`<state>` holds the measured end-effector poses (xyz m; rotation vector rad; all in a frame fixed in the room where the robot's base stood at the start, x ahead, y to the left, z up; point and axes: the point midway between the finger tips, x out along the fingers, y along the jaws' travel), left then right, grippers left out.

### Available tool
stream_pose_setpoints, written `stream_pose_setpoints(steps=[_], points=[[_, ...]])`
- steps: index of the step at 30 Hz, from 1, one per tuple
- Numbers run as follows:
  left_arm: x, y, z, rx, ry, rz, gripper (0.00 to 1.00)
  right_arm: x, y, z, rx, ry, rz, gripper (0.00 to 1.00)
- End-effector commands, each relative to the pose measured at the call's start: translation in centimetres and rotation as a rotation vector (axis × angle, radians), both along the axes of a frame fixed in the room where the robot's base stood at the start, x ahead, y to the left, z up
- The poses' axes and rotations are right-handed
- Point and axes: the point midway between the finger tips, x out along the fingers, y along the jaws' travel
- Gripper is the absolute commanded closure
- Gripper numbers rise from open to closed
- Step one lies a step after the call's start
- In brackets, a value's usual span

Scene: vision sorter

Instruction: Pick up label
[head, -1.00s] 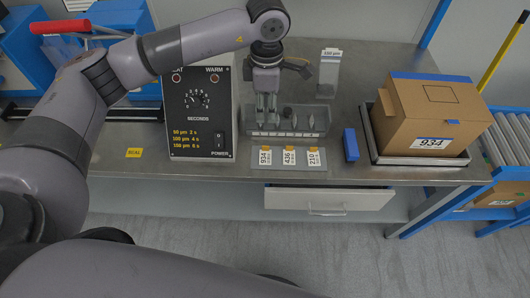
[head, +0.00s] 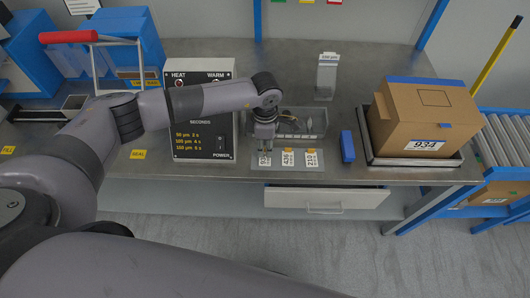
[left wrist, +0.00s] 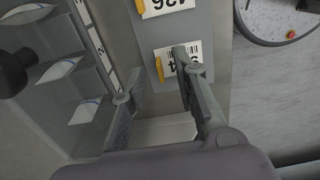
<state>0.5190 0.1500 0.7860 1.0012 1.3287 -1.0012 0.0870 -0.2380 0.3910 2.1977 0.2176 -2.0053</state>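Three white labels with orange tabs lie in a row on a pale strip at the front of the bench: 934 (head: 264,160), 436 (head: 287,159) and 210 (head: 311,159). My left gripper (head: 265,148) points down just over the 934 label and partly covers it. In the left wrist view, its two fingers (left wrist: 152,78) are apart with nothing held between them. The 934 label (left wrist: 194,49) shows there behind the right finger, and part of the 436 label (left wrist: 166,8) shows at the top edge. My right gripper is not in view.
A clear divided tray (head: 312,122) stands behind the strip. A heat sealer (head: 205,148) is to the left, partly behind my arm. A blue block (head: 347,147) and a carton marked 934 (head: 418,112) on a scale (head: 375,158) are to the right. A drawer (head: 328,200) is below.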

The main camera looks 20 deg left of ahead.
Motion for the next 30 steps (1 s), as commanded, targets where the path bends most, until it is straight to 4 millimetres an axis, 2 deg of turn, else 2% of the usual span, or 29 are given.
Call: stream_pose_setpoints(steps=[3,10,22,30], points=[[-0.03,-0.05,-0.78,0.000,0.001,-0.001,0.72,0.02,0.14,0.17,0.002,-0.001,0.000,1.00],[-0.01,-0.04,-0.89,-0.001,0.000,-0.002,0.73,0.02,0.45,0.11,0.005,0.000,-0.001,1.00],[0.00,-0.02,-0.85,0.000,0.000,-0.001,1.00,0.02,0.51,0.11,0.006,-0.001,0.001,1.00],[0.00,-0.01,-0.85,0.000,0.000,-0.001,1.00,0.02,0.48,0.11,0.005,0.000,0.000,1.00]])
